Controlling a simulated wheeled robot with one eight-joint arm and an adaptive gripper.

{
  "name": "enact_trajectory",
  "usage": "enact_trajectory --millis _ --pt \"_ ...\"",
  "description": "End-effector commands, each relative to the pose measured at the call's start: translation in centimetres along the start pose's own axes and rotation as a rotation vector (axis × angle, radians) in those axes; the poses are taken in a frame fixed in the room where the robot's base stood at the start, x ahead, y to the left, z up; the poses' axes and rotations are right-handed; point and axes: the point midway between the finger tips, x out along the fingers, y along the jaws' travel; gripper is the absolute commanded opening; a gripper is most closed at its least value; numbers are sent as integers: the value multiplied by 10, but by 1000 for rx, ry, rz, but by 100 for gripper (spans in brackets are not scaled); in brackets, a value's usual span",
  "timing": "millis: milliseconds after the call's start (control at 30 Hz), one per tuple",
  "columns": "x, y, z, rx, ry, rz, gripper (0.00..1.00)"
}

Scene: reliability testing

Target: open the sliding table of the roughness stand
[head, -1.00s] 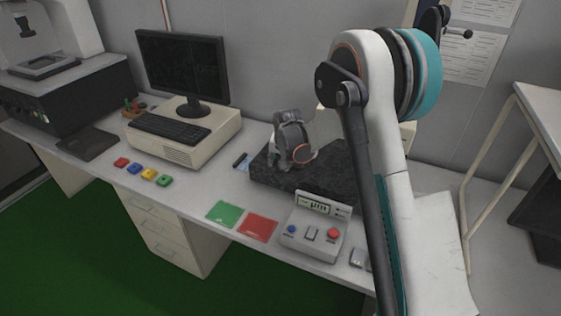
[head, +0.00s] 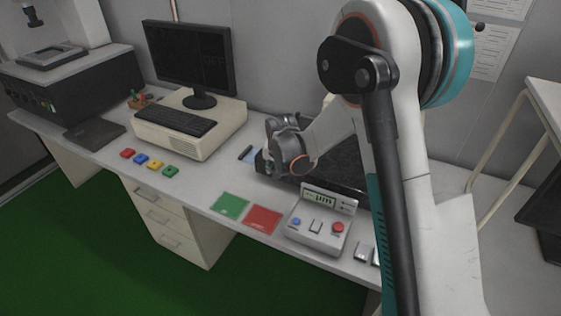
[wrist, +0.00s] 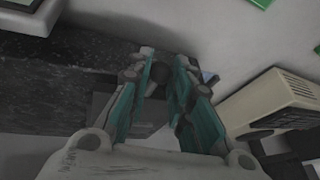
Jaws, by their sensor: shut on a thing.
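The roughness stand's dark speckled granite base (head: 335,165) lies on the bench, partly hidden behind my arm. In the wrist view the base (wrist: 40,95) runs along the left. A grey plate (wrist: 98,106), which looks like the sliding table, shows on it beside my fingers. My gripper (head: 270,166) is at the left end of the base, pointing down. In the wrist view the two teal fingers of my gripper (wrist: 163,66) stand either side of a dark round knob (wrist: 159,73) and are shut on it. How the knob joins the plate is hidden.
A control box (head: 318,228) with a small display stands in front of the base. Green (head: 229,204) and red (head: 263,219) mats lie beside it. A beige computer (head: 190,128) with a monitor (head: 188,60) stands to the left. Bench top between mats and computer is clear.

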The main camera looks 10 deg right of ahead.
Motion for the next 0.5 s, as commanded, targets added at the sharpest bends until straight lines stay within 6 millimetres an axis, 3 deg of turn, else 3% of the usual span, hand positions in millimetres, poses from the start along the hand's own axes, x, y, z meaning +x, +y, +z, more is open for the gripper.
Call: enact_trajectory --millis 200,233,300,500 --pt "0 0 -1 1 1 0 0" --pt "0 0 -1 1 1 0 22" --pt "0 0 -1 1 1 0 38" --pt "0 0 -1 1 1 0 41"
